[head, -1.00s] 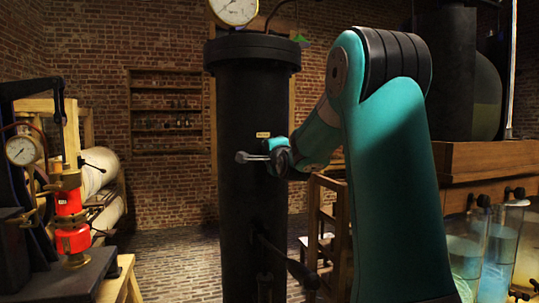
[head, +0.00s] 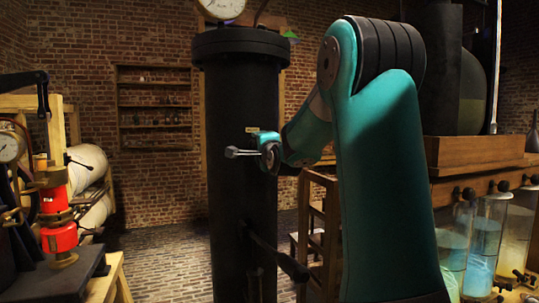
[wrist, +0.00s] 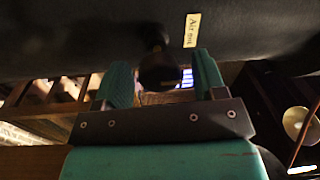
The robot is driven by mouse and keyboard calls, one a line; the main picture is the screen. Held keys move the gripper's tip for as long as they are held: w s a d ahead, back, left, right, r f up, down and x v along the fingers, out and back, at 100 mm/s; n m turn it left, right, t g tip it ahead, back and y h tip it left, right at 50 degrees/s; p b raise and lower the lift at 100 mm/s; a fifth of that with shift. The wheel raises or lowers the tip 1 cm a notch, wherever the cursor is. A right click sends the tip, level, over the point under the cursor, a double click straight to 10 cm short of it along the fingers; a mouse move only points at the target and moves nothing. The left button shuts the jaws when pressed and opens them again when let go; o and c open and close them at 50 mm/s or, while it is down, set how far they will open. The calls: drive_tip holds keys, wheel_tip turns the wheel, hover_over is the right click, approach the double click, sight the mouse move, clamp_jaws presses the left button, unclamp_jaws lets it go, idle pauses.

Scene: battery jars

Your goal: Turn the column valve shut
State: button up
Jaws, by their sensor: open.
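The black column (head: 243,210) stands upright in the middle of the head view. A metal valve lever (head: 241,152) sticks out to the left from beside my gripper (head: 268,153), which is at the column's front. In the wrist view the column's dark surface (wrist: 80,40) fills the top. A dark round valve end (wrist: 159,68) lies between the two teal fingers of my gripper (wrist: 163,82). The fingers are apart, with a gap on each side of it. A small pale label (wrist: 192,30) is on the column just above. My wrist partly hides the valve in the head view.
A pressure gauge (head: 221,8) tops the column. A long dark bar (head: 277,257) sticks out lower on it, below my arm. A red-banded device (head: 58,215) stands at left. Glass jars (head: 485,250) stand at right. The brick floor (head: 165,260) left of the column is clear.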

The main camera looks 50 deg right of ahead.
drive_tip(key=v, duration=1.6)
drive_tip(key=shift+s, duration=0.2)
drive_tip(key=shift+a, duration=0.1)
